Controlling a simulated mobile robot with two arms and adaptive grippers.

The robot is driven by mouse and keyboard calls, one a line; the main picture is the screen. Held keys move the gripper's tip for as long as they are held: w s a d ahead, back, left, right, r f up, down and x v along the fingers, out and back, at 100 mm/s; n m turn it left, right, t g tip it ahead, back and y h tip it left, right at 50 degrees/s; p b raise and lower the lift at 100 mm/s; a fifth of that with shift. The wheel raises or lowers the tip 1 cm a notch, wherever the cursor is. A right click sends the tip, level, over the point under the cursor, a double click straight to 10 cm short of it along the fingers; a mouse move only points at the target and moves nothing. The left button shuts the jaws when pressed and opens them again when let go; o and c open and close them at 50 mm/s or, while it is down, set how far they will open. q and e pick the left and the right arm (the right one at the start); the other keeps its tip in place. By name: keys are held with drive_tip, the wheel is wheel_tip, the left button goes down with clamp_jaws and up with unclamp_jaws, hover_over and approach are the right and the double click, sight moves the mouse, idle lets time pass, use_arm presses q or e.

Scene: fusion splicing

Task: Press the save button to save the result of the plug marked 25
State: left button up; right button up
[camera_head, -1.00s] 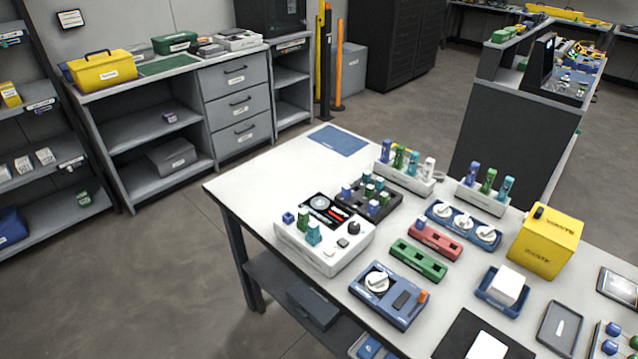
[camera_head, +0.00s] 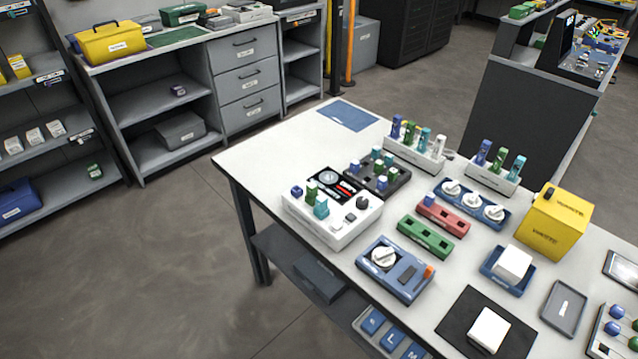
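A white splicing device (camera_head: 327,231) stands on the table's near left part. It has a dark screen panel with a round grey dial picture and red marks (camera_head: 330,180). A dark knob (camera_head: 362,202) and small buttons (camera_head: 350,217) are on its right side. I cannot read which button is for saving. A blue plug (camera_head: 297,191), a green plug (camera_head: 311,191) and a teal plug (camera_head: 321,208) stand on its left side. Their markings are too small to read, so I cannot tell which is 25. Neither of my grippers is in view.
The white table (camera_head: 262,150) also holds a black plug block (camera_head: 398,184), a blue device (camera_head: 398,286), green (camera_head: 427,240) and red (camera_head: 455,222) racks, and a yellow waste box (camera_head: 553,222). Open floor (camera_head: 170,270) lies left of the table. Grey shelves stand behind.

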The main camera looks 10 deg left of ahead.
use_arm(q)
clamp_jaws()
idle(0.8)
